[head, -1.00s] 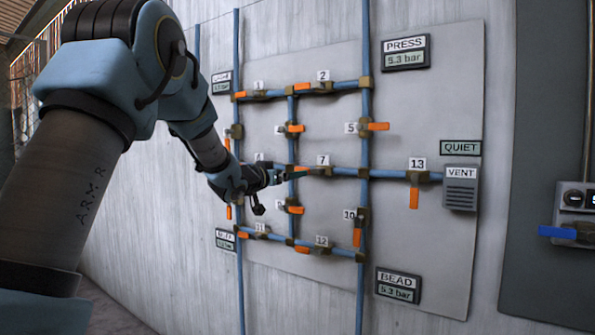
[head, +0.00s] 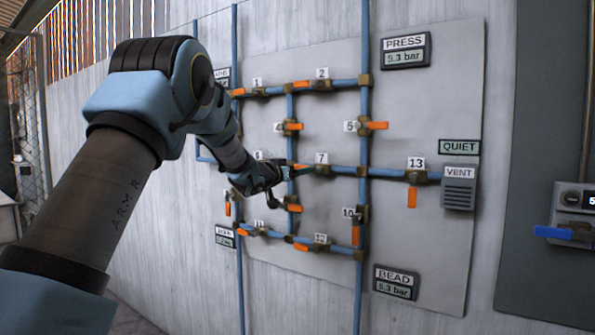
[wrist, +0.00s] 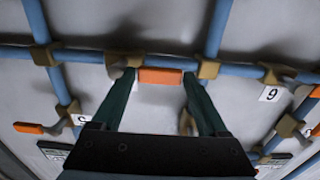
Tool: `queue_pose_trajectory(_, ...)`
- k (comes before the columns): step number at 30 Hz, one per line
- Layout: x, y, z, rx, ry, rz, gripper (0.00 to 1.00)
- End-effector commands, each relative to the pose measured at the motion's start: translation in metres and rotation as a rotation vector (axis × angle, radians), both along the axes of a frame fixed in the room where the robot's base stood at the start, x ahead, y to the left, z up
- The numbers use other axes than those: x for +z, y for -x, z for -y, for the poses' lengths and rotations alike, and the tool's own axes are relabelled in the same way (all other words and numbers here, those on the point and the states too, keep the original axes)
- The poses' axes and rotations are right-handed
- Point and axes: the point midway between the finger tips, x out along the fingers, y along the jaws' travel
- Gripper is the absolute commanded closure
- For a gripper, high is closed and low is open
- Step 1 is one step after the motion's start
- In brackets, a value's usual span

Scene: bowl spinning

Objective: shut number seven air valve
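Valve 7 (head: 322,171) sits on the middle horizontal pipe, under its "7" label (head: 321,158). Its orange handle (head: 301,167) lies along the pipe, pointing left. In the wrist view, which looks upside down, an orange handle (wrist: 160,77) shows between the fingertips and appears to be the same one. My gripper (wrist: 158,74) is open, with one dark green finger by each end of the handle. I cannot tell whether either finger touches it. In the head view my gripper (head: 300,172) reaches the pipe from the left and partly covers the junction beside valve 7.
Blue pipes with several other orange-handled valves surround it, including valve 5 (head: 376,126), valve 13 (head: 412,197) and valve 10 (head: 356,235). The vent box (head: 460,188) is at right. The PRESS gauge (head: 406,50) and BEAD gauge (head: 396,282) both appear to read 5.3 bar.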

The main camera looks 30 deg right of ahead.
Motion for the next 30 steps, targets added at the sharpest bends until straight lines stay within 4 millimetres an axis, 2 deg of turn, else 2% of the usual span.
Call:
queue_pose_trajectory(2, 0.0001, 0.0, -0.0001, 0.0, 0.0, 0.0, 0.34)
queue_pose_trajectory(19, 0.0001, 0.0001, -0.0002, 0.0, 0.0, 0.0, 0.98)
queue_pose_trajectory(30, 0.0001, 0.0001, -0.0002, 0.0, 0.0, -0.001, 1.0)
